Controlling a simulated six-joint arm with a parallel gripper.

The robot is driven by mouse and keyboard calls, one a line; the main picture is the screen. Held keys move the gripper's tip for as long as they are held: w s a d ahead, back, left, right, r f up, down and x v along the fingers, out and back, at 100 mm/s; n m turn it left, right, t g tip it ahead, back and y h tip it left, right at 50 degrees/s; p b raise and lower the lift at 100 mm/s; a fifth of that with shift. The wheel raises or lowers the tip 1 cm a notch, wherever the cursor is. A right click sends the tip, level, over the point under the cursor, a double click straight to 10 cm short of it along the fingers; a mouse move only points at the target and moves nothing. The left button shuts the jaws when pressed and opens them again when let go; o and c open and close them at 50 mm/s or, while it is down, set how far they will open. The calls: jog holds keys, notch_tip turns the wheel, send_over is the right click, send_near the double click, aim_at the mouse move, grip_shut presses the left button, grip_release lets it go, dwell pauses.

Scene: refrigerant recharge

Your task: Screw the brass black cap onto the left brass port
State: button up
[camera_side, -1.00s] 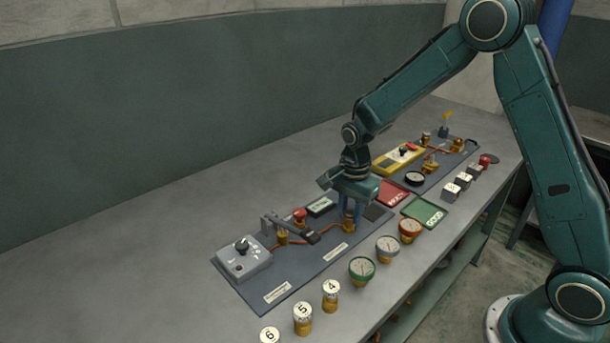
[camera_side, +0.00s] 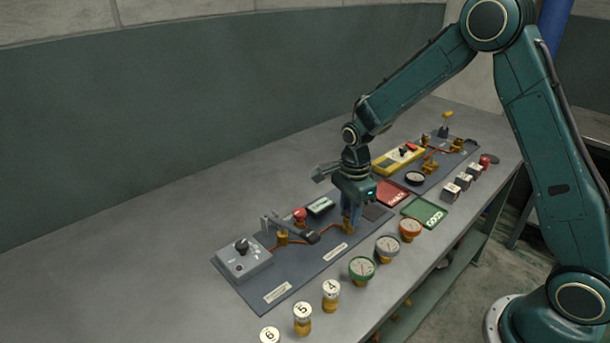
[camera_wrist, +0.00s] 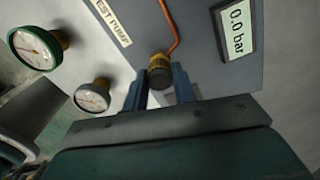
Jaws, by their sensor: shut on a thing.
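My gripper (camera_side: 350,222) points straight down over the right end of the near dark board. Its blue fingers are shut around the black cap (camera_wrist: 160,79), which shows as a dark band between the fingertips (camera_wrist: 160,84) in the wrist view. The cap is at the brass port (camera_wrist: 158,60), where the copper tube ends. In the side view the brass port (camera_side: 348,230) shows just below the fingers. The cap appears in line with the port, but I cannot tell how far its thread is engaged. The fingers hide the cap in the side view.
Several gauges (camera_side: 387,246) and numbered brass cylinders (camera_side: 331,293) line the front. Red (camera_side: 393,193) and green (camera_side: 425,212) trays lie to the right.

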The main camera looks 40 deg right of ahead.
jog(key=shift+m, duration=0.6)
jog(key=shift+f+m, duration=0.1)
jog(key=shift+m, duration=1.4)
jog(key=shift+s+m, duration=0.1)
jog(key=shift+m, duration=1.6)
jog(key=o, duration=1.4)
jog(key=shift+m, duration=0.3)
jog(key=shift+c, duration=0.2)
jog(key=shift+r, duration=0.2)
